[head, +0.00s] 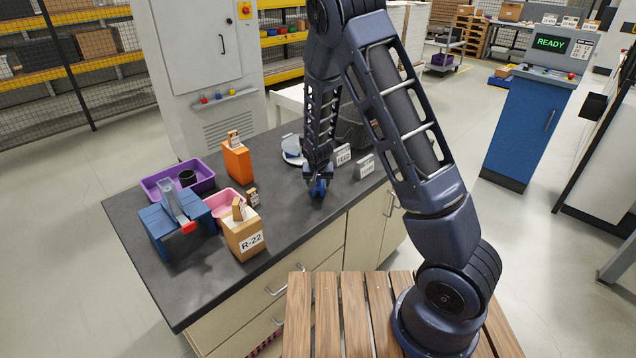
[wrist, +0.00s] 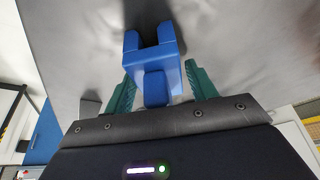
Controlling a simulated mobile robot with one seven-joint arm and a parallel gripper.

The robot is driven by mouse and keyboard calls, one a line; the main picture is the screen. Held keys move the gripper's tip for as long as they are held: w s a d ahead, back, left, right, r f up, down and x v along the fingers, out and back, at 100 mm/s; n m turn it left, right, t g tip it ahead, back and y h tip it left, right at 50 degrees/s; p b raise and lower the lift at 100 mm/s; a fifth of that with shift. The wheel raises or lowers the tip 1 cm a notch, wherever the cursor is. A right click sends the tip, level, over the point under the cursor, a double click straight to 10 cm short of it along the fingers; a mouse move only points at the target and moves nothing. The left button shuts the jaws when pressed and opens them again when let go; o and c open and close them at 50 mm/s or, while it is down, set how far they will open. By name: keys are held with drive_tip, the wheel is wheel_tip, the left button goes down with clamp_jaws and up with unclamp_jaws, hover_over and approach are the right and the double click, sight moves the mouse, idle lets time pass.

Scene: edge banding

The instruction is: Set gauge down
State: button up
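The gauge (wrist: 155,62) is a blue block with two prongs and a narrow raised knob, seen at the top middle of the wrist view. My gripper (wrist: 159,78) has its two green fingers on either side of the gauge. The fingers stand wide, with clear space between each one and the knob. In the head view my gripper (head: 318,180) points down at the dark worktop (head: 290,235), with the blue gauge (head: 318,189) under it at worktop level. Whether the gauge's underside touches the worktop is hard to tell.
A cardboard box marked R-22 (head: 243,236), a pink bin (head: 228,200), an orange box (head: 236,160), a purple tray (head: 160,184) and a blue stand (head: 172,226) occupy the left. Small labels (head: 365,165) and a white round item (head: 291,150) are near my gripper. The worktop's front middle is clear.

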sight(318, 187)
drive_tip(key=shift+o, duration=0.5)
drive_tip(key=shift+r, duration=0.2)
drive_tip(key=v, duration=1)
drive_tip(key=shift+s+r, duration=0.2)
drive_tip(key=s+d+r+y, duration=0.1)
drive_tip(key=s+d+r, duration=0.4)
drive_tip(key=d+r, duration=0.4)
drive_tip(key=s+d+r, duration=0.5)
drive_tip(key=d+r, duration=0.4)
drive_tip(key=s+d+r, duration=0.4)
drive_tip(key=s, duration=0.5)
drive_tip(key=s+d+r+h, duration=0.1)
drive_tip(key=s+d+r, duration=0.3)
drive_tip(key=s, duration=0.5)
drive_tip(key=shift+s+d, duration=0.2)
drive_tip(key=shift+d, duration=0.55)
